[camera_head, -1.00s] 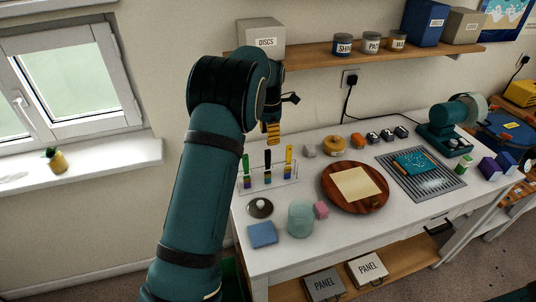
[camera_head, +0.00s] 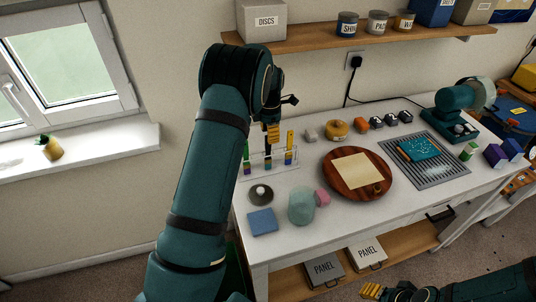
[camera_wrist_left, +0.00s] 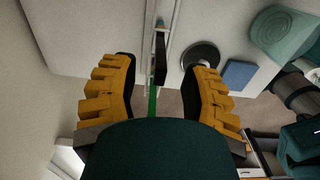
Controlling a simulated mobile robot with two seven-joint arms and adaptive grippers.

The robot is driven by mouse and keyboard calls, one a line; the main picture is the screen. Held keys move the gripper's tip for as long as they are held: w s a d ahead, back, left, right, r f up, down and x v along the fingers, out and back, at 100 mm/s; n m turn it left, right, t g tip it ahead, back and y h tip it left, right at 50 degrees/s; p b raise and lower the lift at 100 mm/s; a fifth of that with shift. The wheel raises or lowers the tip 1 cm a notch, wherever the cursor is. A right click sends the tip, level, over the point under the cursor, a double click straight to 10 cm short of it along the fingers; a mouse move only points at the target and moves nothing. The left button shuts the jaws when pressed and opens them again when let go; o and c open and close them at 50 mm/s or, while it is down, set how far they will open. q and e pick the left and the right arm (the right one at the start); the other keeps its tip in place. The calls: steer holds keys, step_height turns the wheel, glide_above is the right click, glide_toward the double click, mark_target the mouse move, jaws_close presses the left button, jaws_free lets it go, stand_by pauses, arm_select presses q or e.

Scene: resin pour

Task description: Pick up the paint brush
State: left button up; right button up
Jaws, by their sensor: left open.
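A clear rack (camera_head: 271,174) stands at the table's left end with slim upright tools in it. One has a green handle (camera_head: 246,154), one a dark handle (camera_head: 267,150) and one a yellow handle (camera_head: 290,140). I cannot tell which is the paint brush. My left gripper (camera_head: 273,133) is over the rack, close to the dark handle. In the left wrist view the open fingers (camera_wrist_left: 163,72) flank the line of the dark handle (camera_wrist_left: 160,58) and green handle (camera_wrist_left: 152,102), with no visible grip. My right gripper (camera_head: 371,290) shows at the bottom right; its opening is unclear.
A grey disc with a knob (camera_head: 260,194), a blue block (camera_head: 262,221), a pale green jar (camera_head: 301,206) and a pink block (camera_head: 322,198) stand in front of the rack. A round wooden board (camera_head: 334,183) lies to the right. A shelf (camera_head: 320,49) runs above.

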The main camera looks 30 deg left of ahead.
arm_select(q)
glide_above(268, 159)
steer(key=f, duration=0.4)
steer(key=shift+w+a+f, duration=0.2)
steer(key=shift+w+f, duration=0.05)
steer(key=shift+f, duration=0.25)
steer(key=shift+o, duration=0.3)
jaws_close()
